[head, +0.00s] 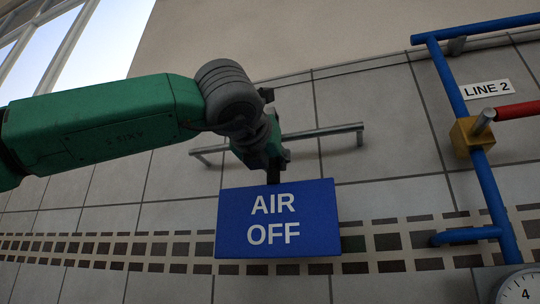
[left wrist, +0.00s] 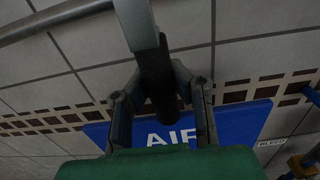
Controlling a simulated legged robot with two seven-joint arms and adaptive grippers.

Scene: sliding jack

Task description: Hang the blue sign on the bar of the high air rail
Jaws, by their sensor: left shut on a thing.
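The blue sign (head: 277,235), lettered AIR OFF, hangs below my left gripper (head: 271,172) in the head view, almost level. My left gripper is shut on the dark stem at the sign's top. In the left wrist view, my left gripper (left wrist: 162,112) has its fingers on either side of a dark piece, with a grey strip above it; the blue sign (left wrist: 240,122) lies beyond. The grey rail bar (head: 325,131) runs on the wall behind my gripper, which hides its middle. It also seems to show in the left wrist view (left wrist: 50,20). Contact between sign and bar cannot be told.
At the right stand blue pipes (head: 458,85) with a yellow block (head: 472,135), a red handle (head: 518,110) and a LINE 2 label (head: 486,89). A gauge (head: 520,289) is at bottom right. The tiled wall (head: 385,185) is clear between sign and pipes.

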